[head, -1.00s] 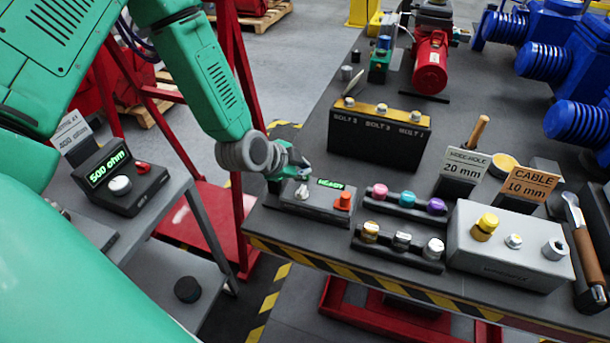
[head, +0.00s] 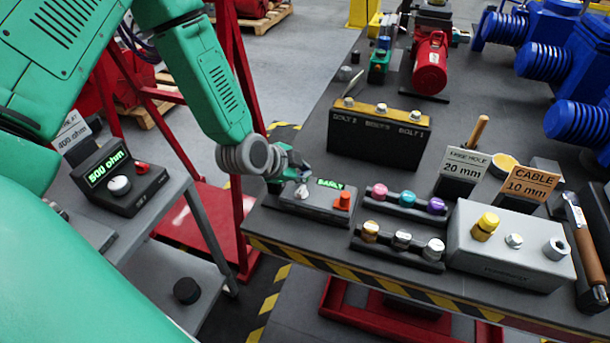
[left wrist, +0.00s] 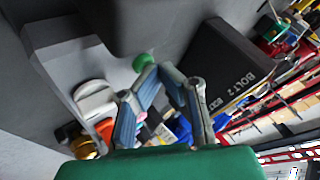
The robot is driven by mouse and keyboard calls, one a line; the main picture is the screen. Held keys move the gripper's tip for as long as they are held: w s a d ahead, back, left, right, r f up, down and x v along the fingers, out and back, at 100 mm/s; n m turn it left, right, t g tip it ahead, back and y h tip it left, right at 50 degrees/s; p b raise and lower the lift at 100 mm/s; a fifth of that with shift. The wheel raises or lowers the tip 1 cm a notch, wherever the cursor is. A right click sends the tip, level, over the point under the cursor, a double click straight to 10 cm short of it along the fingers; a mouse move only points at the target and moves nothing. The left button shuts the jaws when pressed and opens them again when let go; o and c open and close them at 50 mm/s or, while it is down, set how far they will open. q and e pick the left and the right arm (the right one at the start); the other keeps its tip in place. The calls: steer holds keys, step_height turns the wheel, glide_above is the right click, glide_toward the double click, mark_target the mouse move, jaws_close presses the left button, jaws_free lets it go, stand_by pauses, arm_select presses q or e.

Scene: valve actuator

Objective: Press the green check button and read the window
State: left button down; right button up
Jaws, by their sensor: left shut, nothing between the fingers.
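The grey check box (head: 322,207) sits on the front left corner of the dark table. It carries a silver knob (head: 301,191), an orange-red knob (head: 343,200) and a small window (head: 330,184) with green lit text, too small to read surely. My left gripper (head: 298,168) is shut and empty, low at the box's back left. The green button (left wrist: 143,62) shows in the left wrist view, close beside my left fingertips (left wrist: 172,78); I cannot tell whether they touch. In the head view the gripper hides the button. My right gripper is not in view.
A black bolt block (head: 378,137) stands behind the box. Racks of coloured knobs (head: 403,240) and a grey box with a yellow knob (head: 510,255) stand to the right. On a side bench at left, a meter (head: 120,178) reads 500 ohm.

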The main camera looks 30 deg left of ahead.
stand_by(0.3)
arm_select(q)
steer(key=shift+r+p, duration=0.75)
steer(key=shift+r, duration=0.1)
step_height(320, 180, up, 5)
steer(key=p, duration=0.4)
steer(key=shift+d+r, duration=0.1)
stand_by(0.6)
